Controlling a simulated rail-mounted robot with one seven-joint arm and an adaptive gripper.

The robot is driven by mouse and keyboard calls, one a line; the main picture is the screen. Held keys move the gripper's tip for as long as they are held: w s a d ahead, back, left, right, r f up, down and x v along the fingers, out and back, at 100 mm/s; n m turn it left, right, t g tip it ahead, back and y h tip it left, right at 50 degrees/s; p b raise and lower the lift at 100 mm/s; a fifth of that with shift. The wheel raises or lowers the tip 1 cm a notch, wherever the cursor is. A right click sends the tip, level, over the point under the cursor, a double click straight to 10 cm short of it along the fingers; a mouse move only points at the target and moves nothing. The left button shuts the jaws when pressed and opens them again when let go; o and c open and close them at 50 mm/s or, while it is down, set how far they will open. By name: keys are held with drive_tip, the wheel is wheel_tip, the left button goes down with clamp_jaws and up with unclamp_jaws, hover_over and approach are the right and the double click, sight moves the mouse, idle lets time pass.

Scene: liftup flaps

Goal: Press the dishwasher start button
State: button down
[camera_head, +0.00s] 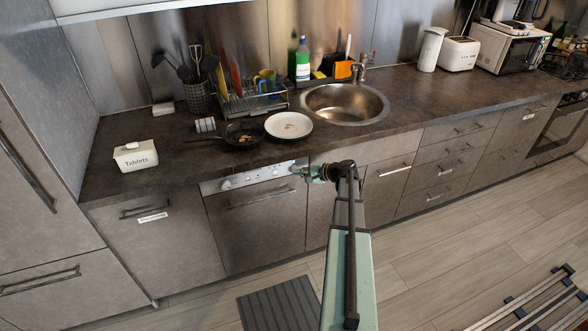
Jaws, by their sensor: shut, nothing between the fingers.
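The dishwasher (258,228) is built into the lower cabinets left of centre, with its door shut. Its light control panel (255,177) runs along the top under the counter edge, with a knob at its left end. Which mark on the panel is the start button is too small to tell. My gripper (296,170) is shut and empty at the right end of the panel. It covers part of that end. Whether the fingertips touch the panel cannot be told.
The counter (400,105) above holds a tablets box (136,156), a pan (243,133), a plate (288,126) and a dish rack (252,103). A sink (345,103) lies to the right. A grey mat (281,306) lies on the floor.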

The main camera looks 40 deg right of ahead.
drive_tip(key=shift+s+a+b, duration=0.25)
drive_tip(key=shift+s, duration=0.55)
drive_tip(key=shift+s+a+b, duration=0.25)
drive_tip(key=shift+s, duration=0.55)
drive_tip(key=shift+s+a+b, duration=0.25)
drive_tip(key=shift+s, duration=0.55)
drive_tip(key=s+a+f+n+g, duration=0.45)
drive_tip(key=s+a+f, duration=0.35)
drive_tip(key=a+f, duration=0.3)
drive_tip(key=s+a+f+n+g, duration=0.3)
drive_tip(key=s+a+f+g, duration=0.3)
drive_tip(key=s+a+f, duration=0.4)
drive_tip(key=s+a+f+n+g+h, duration=0.2)
drive_tip(key=s+a+f+n+g, duration=0.2)
drive_tip(key=s+a, duration=0.5)
drive_tip(key=s+a+f+n+g+h, duration=0.3)
drive_tip(key=s+a, duration=0.7)
drive_tip(key=s, duration=0.5)
drive_tip(key=shift+f+n+g, duration=0.65)
drive_tip(key=shift+f+n, duration=0.1)
drive_tip(key=shift+n, duration=0.5)
